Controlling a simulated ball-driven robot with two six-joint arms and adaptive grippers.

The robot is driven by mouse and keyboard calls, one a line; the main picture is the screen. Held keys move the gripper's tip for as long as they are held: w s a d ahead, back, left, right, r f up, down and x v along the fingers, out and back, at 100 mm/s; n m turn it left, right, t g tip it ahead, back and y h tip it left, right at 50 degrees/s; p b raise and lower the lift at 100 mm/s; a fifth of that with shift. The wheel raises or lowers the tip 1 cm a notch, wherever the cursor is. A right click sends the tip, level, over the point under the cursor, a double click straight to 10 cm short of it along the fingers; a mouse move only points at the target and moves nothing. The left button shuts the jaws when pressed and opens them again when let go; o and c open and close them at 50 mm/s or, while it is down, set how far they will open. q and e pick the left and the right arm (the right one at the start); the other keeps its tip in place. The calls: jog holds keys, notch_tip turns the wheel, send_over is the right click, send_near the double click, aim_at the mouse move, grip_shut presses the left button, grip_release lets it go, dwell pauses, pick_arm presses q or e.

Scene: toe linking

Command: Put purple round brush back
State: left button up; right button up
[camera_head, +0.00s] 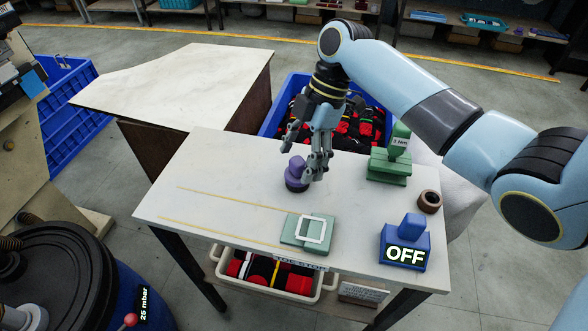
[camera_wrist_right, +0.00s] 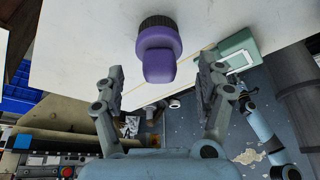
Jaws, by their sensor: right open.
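The purple round brush (camera_head: 297,173) stands on the white table (camera_head: 240,170), with its dark bristle base down. It also shows in the right wrist view (camera_wrist_right: 158,52), ahead of and between the two spread fingers. I cannot tell whether any finger touches the brush.
A green block with a white square frame (camera_head: 303,232) lies at the front. A green stand (camera_head: 388,165), a brown ring (camera_head: 429,201) and a blue OFF block (camera_head: 405,243) are on the right. A blue crate (camera_head: 272,120) stands behind. The table's left part is clear.

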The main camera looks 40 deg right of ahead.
jog(key=v, duration=0.7)
jog(key=shift+r, duration=0.25)
jog(key=shift+d, duration=0.1)
